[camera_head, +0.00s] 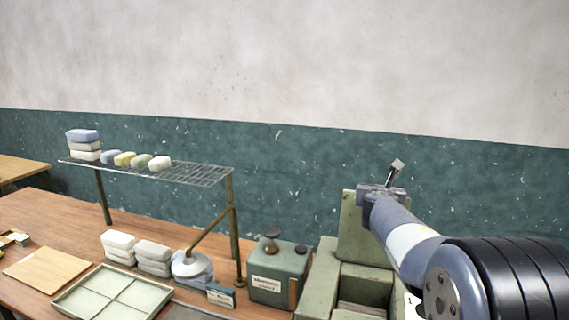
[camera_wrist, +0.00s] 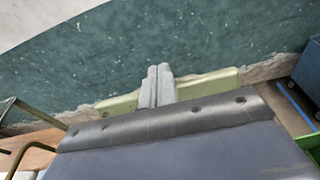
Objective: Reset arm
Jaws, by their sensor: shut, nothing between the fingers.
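My gripper (camera_head: 397,166) is at the right in the head view, raised in front of the green part of the wall. It also shows in the wrist view (camera_wrist: 158,70), where its two fingers lie side by side, shut and empty. My arm reaches in from the lower right of the head view. The gripper is apart from the items on the table and the rack.
A wire rack (camera_head: 190,174) over the wooden table (camera_head: 60,215) bears several soap-like bars. Below are stacked bars (camera_head: 118,243), a divided tray (camera_head: 112,296), a wooden board (camera_head: 48,268) and a green canister (camera_head: 277,275). Green metal equipment (camera_head: 318,290) stands below my gripper.

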